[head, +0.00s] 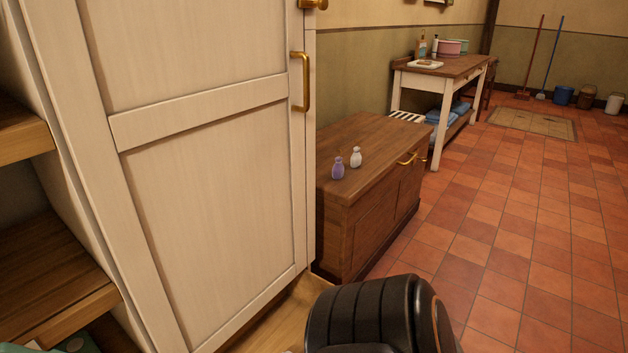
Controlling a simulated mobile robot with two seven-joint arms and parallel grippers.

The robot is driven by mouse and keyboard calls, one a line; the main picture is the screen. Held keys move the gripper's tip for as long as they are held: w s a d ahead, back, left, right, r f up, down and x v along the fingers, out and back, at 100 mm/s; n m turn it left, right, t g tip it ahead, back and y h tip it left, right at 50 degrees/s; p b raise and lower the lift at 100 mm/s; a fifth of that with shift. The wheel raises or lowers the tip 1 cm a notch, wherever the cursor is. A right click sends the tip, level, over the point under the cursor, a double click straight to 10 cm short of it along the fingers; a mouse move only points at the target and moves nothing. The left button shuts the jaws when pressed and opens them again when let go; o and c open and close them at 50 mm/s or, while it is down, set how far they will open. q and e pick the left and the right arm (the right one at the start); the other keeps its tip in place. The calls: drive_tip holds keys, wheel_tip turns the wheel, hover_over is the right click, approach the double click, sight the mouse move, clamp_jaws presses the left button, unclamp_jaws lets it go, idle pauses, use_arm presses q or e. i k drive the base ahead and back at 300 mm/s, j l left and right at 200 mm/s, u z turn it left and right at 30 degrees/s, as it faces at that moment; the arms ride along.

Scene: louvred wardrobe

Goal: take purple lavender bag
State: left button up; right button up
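The purple lavender bag (338,168) stands upright on top of the low brown wooden cabinet (385,138), near its left front part. A similar small white bag (356,157) stands just to its right and slightly behind. The two are close together; I cannot tell if they touch. Neither of my grippers shows in the head view. A black rounded part of mine is at the bottom centre, well below and apart from the bags.
A tall cream wardrobe door (210,170) with a brass handle (301,82) fills the left, beside the cabinet. Open wooden shelves (45,270) are at far left. A white-legged table (445,75) stands behind. The tiled floor (510,250) at right is clear.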

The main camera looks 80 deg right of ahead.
sight(338, 171)
drive_tip(key=z, duration=1.35)
drive_tip(key=k+l+z, duration=0.2)
drive_tip(key=k+z, duration=0.15)
drive_tip(key=l+u, duration=0.1)
drive_tip(key=l, duration=1.1)
drive_tip(key=k+l+u, duration=0.15)
drive_tip(key=l, duration=0.45)
drive_tip(key=l+u, duration=0.1)
drive_tip(key=l, duration=0.5)
drive_tip(key=k+l, duration=0.15)
drive_tip(key=l, duration=0.45)
drive_tip(key=i+j+u, duration=0.1)
drive_tip(key=i+j, duration=0.25)
